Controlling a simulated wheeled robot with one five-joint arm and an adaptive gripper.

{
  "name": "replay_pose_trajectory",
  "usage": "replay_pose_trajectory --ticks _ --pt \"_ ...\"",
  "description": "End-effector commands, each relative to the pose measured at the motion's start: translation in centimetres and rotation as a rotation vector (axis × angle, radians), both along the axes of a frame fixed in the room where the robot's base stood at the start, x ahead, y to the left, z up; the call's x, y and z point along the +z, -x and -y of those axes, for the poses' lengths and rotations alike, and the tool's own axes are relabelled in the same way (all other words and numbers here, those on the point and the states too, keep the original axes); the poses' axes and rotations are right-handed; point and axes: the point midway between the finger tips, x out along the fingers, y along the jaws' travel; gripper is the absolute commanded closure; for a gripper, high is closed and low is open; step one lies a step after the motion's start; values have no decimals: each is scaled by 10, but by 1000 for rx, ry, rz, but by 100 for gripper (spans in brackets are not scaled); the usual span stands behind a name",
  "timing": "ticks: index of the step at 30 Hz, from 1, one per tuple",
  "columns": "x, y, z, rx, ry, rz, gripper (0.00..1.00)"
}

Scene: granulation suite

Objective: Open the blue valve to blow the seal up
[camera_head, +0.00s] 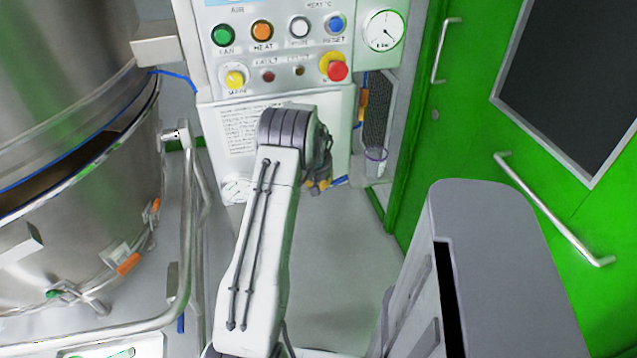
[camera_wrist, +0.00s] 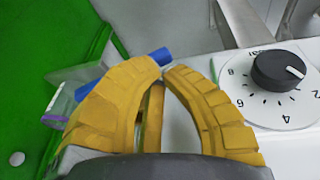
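The blue valve handle (camera_wrist: 160,57) is a short blue bar in the wrist view. It runs behind the left finger, and its other end shows left of that finger. My gripper (camera_wrist: 163,70) has yellow curved fingers whose tips nearly meet right beside the bar. I cannot tell whether they touch it or grip it. In the head view my gripper (camera_head: 317,186) is low in front of the white panel, partly hidden by my arm, with the blue handle (camera_head: 340,181) just to its right. The valve's body is hidden.
A black-knobbed dial (camera_wrist: 276,70) is right of my fingers. A clear cup (camera_head: 375,162) stands close to the right of the handle. The control panel (camera_head: 285,50) is above, a steel vessel (camera_head: 70,220) with a rail is left, and a green door (camera_head: 470,110) is right.

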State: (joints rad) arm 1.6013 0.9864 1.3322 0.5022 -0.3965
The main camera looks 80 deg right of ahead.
Motion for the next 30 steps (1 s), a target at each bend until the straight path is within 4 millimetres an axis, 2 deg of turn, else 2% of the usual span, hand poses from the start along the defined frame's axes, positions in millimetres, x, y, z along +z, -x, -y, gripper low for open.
replay_pose_trajectory --ticks 30 --pt "-10 -2 -1 0 0 1 100"
